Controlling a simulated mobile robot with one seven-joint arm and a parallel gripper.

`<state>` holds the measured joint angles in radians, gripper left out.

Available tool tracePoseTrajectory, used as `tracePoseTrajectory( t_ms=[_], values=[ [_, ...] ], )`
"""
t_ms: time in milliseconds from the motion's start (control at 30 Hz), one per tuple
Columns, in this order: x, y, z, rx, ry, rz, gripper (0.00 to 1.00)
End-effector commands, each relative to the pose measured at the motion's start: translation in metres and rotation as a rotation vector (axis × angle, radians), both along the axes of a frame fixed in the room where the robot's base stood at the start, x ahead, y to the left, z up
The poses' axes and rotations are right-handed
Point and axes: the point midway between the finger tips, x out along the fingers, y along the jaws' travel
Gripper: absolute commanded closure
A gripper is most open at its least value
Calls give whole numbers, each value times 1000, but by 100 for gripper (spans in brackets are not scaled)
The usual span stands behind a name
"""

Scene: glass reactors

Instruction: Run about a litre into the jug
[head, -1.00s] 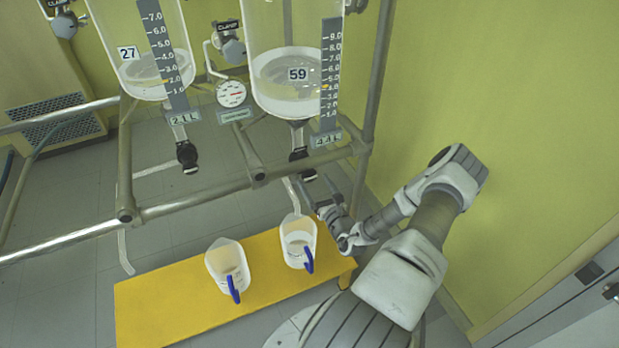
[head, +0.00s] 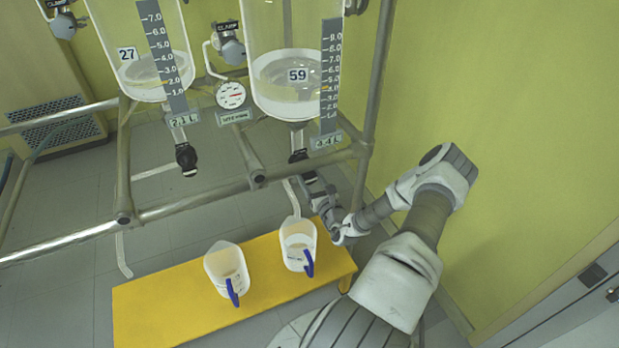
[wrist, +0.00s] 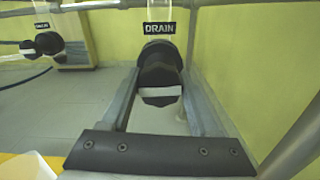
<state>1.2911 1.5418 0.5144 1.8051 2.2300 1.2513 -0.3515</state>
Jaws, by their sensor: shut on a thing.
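Reactor 59 (head: 297,95) holds pale liquid, with a drain valve (head: 298,156) under it. In the wrist view the black drain valve (wrist: 160,75) sits between my gripper's fingers (wrist: 160,92) under a DRAIN label. My gripper (head: 307,172) is shut on this valve. The right jug (head: 298,252), white with a blue handle, stands on the yellow bench below the drain tube (head: 291,196). Pale liquid shows in it; its exact level is unreadable. The left jug (head: 224,268) also stands on the bench.
Reactor 27 (head: 148,75) hangs at left with its own drain valve (head: 187,160). A metal pipe frame (head: 200,204) crosses in front of the reactors. The yellow bench (head: 165,310) has bare room at its left end. A green wall (head: 490,110) is at right.

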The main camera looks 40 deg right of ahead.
Motion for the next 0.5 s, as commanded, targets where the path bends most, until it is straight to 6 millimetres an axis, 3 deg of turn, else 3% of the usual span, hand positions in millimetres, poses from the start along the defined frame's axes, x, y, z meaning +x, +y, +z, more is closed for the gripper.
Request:
tracePoseTrajectory(
  t_ms=[33,133,500],
  values=[
    [0,0,0,0,0,0,78],
    [0,0,0,0,0,0,94],
    [0,1,2,-86,20,1,94]
  ],
)
